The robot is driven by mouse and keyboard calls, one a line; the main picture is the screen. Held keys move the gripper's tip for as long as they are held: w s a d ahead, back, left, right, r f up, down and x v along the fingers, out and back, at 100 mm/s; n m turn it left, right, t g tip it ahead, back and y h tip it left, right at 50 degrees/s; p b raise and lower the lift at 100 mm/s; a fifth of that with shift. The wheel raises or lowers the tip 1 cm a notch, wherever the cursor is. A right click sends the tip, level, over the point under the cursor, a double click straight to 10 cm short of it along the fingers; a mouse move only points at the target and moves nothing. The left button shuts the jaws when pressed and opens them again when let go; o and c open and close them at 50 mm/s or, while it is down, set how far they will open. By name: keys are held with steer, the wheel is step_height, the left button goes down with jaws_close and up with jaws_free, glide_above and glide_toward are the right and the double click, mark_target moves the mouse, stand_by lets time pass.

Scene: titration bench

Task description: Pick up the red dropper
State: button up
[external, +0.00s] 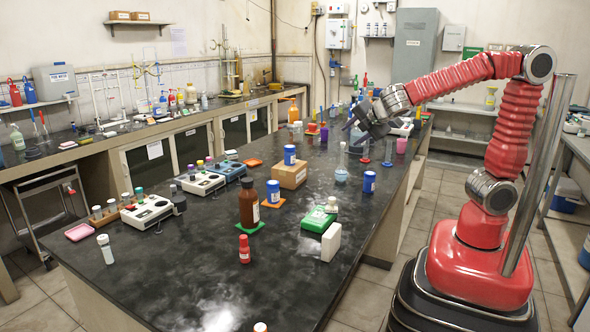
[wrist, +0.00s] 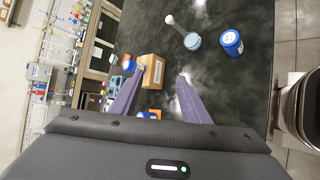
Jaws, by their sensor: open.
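A small red bottle with a red cap (external: 244,249), which looks like the red dropper, stands upright on the dark bench near the front in the external view. I do not make it out in the wrist view. My gripper (external: 352,128) is open and empty above the far right part of the bench, well away from the red bottle. In the wrist view its two fingers (wrist: 160,76) are spread apart with nothing held between them.
A brown bottle (external: 249,205) stands just behind the red bottle. A cardboard box (external: 287,175) and blue jar (external: 369,182) stand farther back.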

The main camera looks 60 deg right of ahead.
steer(key=w+a+n+t+y, duration=0.1)
steer(key=w+a+n+t, duration=0.2)
steer(key=a, duration=0.4)
steer(key=w+a+n+t+y, duration=0.1)
steer(key=w+a+n, duration=0.2)
steer(key=a+n, duration=0.35)
steer(key=w+a+n+t+y, duration=0.1)
steer(key=w+a+n+t, duration=0.2)
steer(key=a, duration=0.6)
steer(key=s+a+f+n+t+y, duration=0.15)
steer(key=a+n+y, duration=0.3)
steer(key=a, duration=0.65)
steer(key=s+a+f+n+t+y, duration=0.1)
steer(key=s+a+n+y, duration=0.3)
steer(key=a, duration=0.6)
steer(key=n+h, duration=0.1)
steer(key=h, duration=0.1)
glide_toward(247, 246)
steer(key=shift+w+d+f, duration=0.1)
steer(key=shift+w+d, duration=0.1)
steer(key=shift+w, duration=0.5)
steer(key=shift+w+a, duration=0.25)
steer(key=shift+w, duration=1.15)
steer(key=shift+w+a, duration=0.2)
steer(key=shift+w, duration=1.25)
steer(key=shift+w+a, duration=0.25)
steer(key=shift+w, duration=1.15)
